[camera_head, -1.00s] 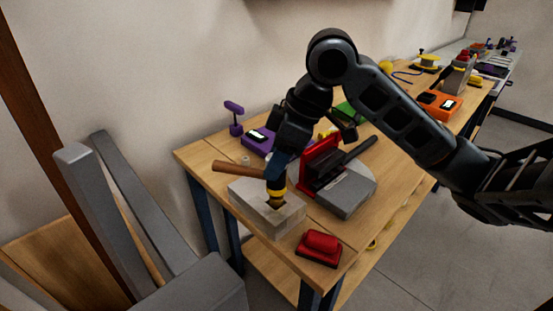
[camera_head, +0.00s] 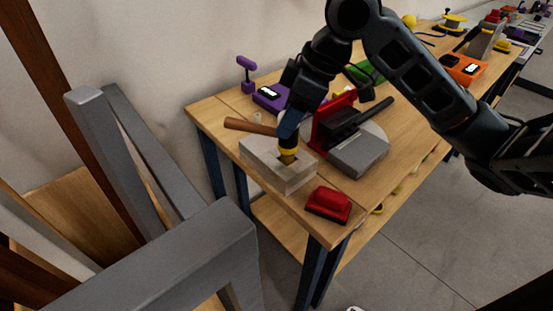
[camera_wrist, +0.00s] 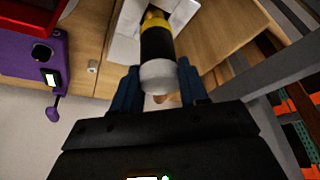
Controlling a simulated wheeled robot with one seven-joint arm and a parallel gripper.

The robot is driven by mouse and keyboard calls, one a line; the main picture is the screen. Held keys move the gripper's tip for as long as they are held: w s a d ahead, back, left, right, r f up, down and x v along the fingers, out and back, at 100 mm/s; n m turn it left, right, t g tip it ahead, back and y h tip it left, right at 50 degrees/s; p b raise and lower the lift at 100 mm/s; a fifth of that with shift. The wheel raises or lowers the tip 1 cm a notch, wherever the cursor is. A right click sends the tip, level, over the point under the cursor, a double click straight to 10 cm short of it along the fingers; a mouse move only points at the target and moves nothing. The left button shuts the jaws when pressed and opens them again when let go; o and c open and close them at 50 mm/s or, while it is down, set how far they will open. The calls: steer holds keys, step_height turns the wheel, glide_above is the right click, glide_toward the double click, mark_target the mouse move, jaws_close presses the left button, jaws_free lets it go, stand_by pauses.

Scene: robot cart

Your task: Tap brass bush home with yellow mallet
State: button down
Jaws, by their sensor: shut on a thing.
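The yellow-banded mallet has a dark head (camera_wrist: 158,45) with a pale end face and a brown wooden handle (camera_head: 250,126) pointing left. My gripper (camera_wrist: 158,88) is shut on the mallet's head, its blue fingers on either side near the pale end. The head stands upright over the pale grey block (camera_head: 262,155), yellow band low, close to the block's top. A small brass-coloured patch (camera_head: 288,159) shows on the block just under the mallet. I cannot tell how much of it is the bush, or whether the mallet touches it.
A red-and-black object (camera_head: 329,204) lies at the table's front corner. A red-framed fixture (camera_head: 333,117) on a grey base (camera_head: 361,152) stands right of the block. A purple box (camera_head: 271,97) and a small cream cylinder (camera_head: 257,117) lie behind. Grey bars (camera_head: 150,258) stand left.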

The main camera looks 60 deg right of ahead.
steer(key=shift+f+b, duration=0.5)
steer(key=shift+f, duration=0.05)
steer(key=shift+r, duration=0.1)
stand_by(0.4)
steer(key=shift+r+p, duration=0.65)
steer(key=shift+r, duration=0.15)
steer(key=shift+f+b, duration=1)
stand_by(0.5)
steer(key=shift+r, duration=0.1)
steer(key=shift+r+p, duration=0.65)
steer(key=shift+r, duration=0.15)
